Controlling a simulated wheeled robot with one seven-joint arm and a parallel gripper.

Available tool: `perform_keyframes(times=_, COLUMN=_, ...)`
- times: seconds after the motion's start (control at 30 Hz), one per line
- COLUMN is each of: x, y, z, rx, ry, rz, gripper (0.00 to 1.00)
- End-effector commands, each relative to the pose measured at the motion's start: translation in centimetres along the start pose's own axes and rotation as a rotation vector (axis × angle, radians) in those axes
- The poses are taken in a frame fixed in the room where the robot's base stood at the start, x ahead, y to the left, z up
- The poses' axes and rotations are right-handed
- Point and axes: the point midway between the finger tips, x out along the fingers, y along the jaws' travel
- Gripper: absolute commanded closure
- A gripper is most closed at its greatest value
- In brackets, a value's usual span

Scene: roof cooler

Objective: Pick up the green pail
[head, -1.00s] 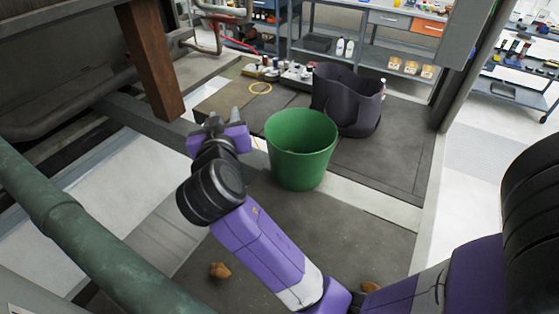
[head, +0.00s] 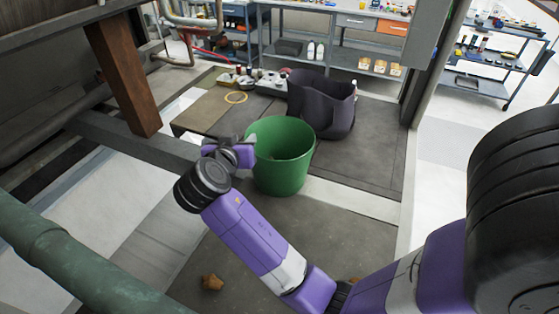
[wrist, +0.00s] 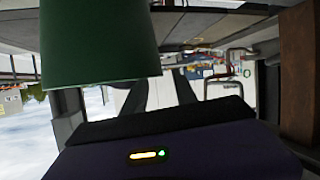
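The green pail (head: 282,160) stands upright on the dark floor panel, close to the middle of the head view. Something small and brownish shows faintly inside it. In the wrist view the pail (wrist: 98,42) fills the upper left, and the picture looks upside down. My gripper (head: 232,146) is at the left side of the pail's rim; I cannot tell whether it touches. In the wrist view its two dark fingers (wrist: 161,92) are apart with a gap between them. The pail is not between them.
A dark open bag (head: 322,105) stands right behind the pail. A yellow ring (head: 236,97) and small items lie behind on the left. A brown post (head: 127,80) and a green pipe (head: 70,262) are on the left. A small brown scrap (head: 212,282) lies in front.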

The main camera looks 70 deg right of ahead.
Motion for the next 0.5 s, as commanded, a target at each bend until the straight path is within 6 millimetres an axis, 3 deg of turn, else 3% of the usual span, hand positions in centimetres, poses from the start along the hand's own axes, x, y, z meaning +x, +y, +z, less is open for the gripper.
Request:
perform_keyframes(times=0.3, x=4.1, y=0.2, z=0.2, rx=0.000, ry=-0.001, rz=0.002, gripper=0.66)
perform_keyframes(times=0.5, x=4.8, y=0.2, z=0.4, rx=0.000, ry=-0.001, rz=-0.001, gripper=0.66)
